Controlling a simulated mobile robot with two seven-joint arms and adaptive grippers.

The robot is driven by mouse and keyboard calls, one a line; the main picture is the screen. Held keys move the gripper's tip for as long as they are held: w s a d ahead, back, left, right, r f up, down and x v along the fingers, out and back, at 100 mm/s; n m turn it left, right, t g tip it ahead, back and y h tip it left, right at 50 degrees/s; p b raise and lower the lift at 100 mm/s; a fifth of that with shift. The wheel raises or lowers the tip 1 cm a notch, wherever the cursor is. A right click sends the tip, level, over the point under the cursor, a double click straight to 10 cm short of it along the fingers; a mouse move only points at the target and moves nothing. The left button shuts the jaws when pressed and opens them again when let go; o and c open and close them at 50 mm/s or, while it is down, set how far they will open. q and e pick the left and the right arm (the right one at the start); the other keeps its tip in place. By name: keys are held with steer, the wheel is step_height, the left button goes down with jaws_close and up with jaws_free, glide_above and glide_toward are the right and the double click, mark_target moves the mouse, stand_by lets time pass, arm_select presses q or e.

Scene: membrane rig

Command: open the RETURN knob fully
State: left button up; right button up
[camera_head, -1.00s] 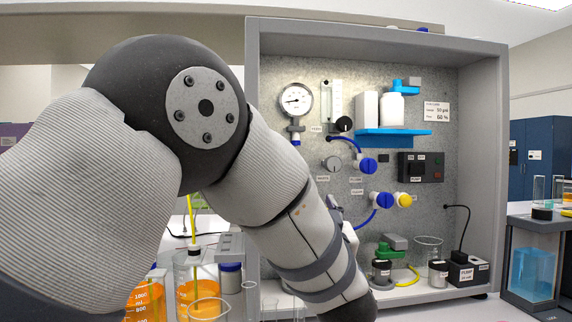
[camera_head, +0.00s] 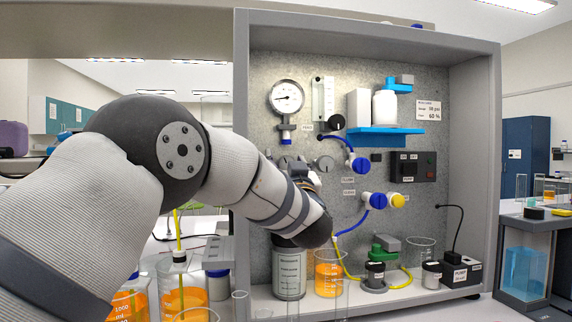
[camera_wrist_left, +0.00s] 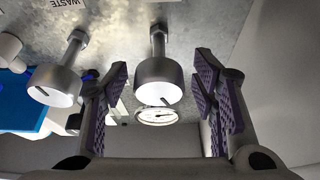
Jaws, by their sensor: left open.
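A silver knob (camera_wrist_left: 158,80) with a dark pointer line on its white face stands on the panel in the left wrist view. My left gripper (camera_wrist_left: 161,84) is open, with its purple-padded fingers on either side of this knob and apparent gaps to both. No label for this knob is readable. A second silver knob (camera_wrist_left: 55,85) is to its left, by a WASTE label (camera_wrist_left: 68,3). In the head view a silver knob (camera_head: 325,163) shows right of my left gripper (camera_head: 300,172), which my own arm partly hides. My right gripper is not in view.
A pressure gauge (camera_head: 286,97) and flowmeter (camera_head: 323,98) are above the knobs. Beakers of orange liquid (camera_head: 328,274) and a grey canister (camera_head: 289,272) stand below.

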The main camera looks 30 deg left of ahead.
arm_select(q)
steer(key=c, duration=1.2)
